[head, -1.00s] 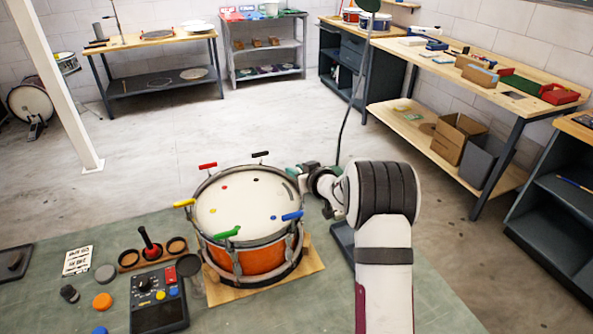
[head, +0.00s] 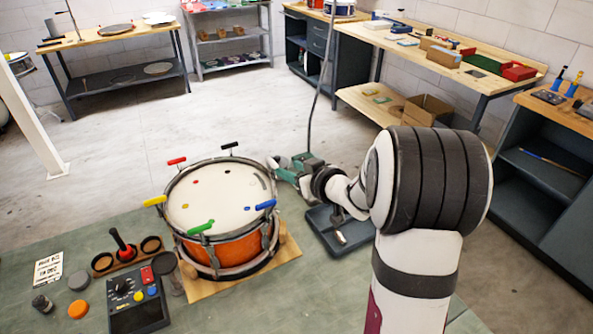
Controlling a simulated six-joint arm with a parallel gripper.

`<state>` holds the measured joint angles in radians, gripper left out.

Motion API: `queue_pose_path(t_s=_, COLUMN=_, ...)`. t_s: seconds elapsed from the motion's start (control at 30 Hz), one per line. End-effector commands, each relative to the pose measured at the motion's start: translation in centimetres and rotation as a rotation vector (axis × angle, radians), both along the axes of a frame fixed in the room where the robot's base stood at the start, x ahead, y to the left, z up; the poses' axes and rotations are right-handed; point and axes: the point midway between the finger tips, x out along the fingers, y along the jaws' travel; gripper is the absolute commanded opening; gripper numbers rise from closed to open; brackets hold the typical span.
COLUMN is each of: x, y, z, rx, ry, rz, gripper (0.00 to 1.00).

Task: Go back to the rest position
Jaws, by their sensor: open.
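My gripper (head: 279,168) is small in the head view, just beyond the drum's right rim, with its fingers pointing left. It is open, and I see nothing between its fingers. My arm rises at the right and hides part of the bench and floor. The drum (head: 223,249) is orange with a pale head and a metal rim, and stands on a wooden board (head: 279,258). Around its rim are coloured handles: red (head: 177,161), black (head: 230,146), yellow (head: 155,201), green (head: 198,228) and blue (head: 262,205). My gripper looks apart from them.
A dark tray (head: 352,240) lies right of the drum, under my arm. A control box (head: 138,308), a wooden holder (head: 128,261) and several small round items are at the left of the green bench top (head: 225,312). A thin stand (head: 312,100) rises behind my gripper. Open floor lies beyond.

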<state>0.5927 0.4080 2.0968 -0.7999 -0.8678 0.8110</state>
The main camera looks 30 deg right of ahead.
Motion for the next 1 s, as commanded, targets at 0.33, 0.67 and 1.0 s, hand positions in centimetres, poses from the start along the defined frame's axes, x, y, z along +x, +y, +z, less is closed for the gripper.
queue_pose_path(t_s=0.33, x=-2.0, y=-0.2, z=0.8, rx=0.000, ry=0.000, rz=0.000, gripper=0.45)
queue_pose_path(t_s=0.67, x=-2.0, y=-0.2, z=1.0, rx=-0.008, ry=0.013, rz=-0.027, gripper=0.45)
queue_pose_path(t_s=1.0, x=-19.9, y=8.0, z=-0.3, rx=0.108, ry=0.690, rz=-0.527, gripper=0.45)
